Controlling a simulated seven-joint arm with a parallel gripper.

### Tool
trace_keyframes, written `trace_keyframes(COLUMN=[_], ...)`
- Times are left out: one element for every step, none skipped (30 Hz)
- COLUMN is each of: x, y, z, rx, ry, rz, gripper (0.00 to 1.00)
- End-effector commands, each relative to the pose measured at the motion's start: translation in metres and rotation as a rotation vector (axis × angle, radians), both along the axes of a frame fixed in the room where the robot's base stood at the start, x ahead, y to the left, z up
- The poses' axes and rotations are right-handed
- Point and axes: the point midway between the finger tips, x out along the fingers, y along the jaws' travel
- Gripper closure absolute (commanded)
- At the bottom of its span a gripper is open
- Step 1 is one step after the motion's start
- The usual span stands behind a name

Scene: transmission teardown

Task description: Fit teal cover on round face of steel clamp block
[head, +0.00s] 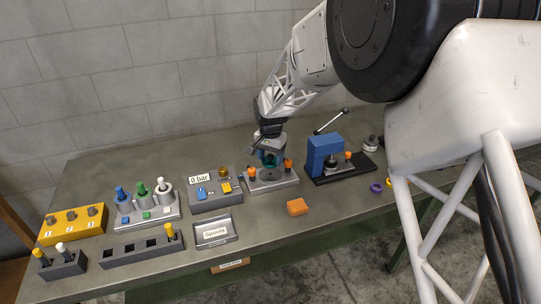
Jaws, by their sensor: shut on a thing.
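My gripper (269,150) points down over the steel clamp block and is shut on the teal cover (268,161). The cover shows as a small teal part just under the fingers. The steel clamp block (288,184) is a light grey block on the bench with orange knobs at its left and right and a dark round face (268,174) between them. The cover is over or at the back of this round face. I cannot tell whether they touch. My fingers hide part of the cover.
A blue press (323,155) with a lever stands right of the block. A grey panel marked 0 bar (213,203) stands close at its left.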

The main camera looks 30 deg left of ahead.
Motion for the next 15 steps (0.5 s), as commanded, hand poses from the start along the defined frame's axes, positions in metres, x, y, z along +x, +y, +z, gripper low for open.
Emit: trace_keyframes(x=[0.000,0.000,0.000,0.000,0.000,0.000,0.000,0.000,0.000,0.000,0.000,0.000,0.000,0.000,0.000], y=[0.000,0.000,0.000,0.000,0.000,0.000,0.000,0.000,0.000,0.000,0.000,0.000,0.000,0.000,0.000], z=[-0.002,-0.003,-0.005,-0.007,-0.009,-0.011,-0.013,-0.014,-0.017,-0.019,-0.021,-0.024,-0.026,-0.028,-0.030], rx=[0.000,0.000,0.000,0.000,0.000,0.000,0.000,0.000,0.000,0.000,0.000,0.000,0.000,0.000,0.000], ry=[0.000,0.000,0.000,0.000,0.000,0.000,0.000,0.000,0.000,0.000,0.000,0.000,0.000,0.000,0.000], rz=[0.000,0.000,0.000,0.000,0.000,0.000,0.000,0.000,0.000,0.000,0.000,0.000,0.000,0.000,0.000], gripper=[0.61,0.61,0.61,0.61,0.61,0.61,0.61,0.61,0.61,0.61,0.61,0.61,0.61,0.61,0.61])
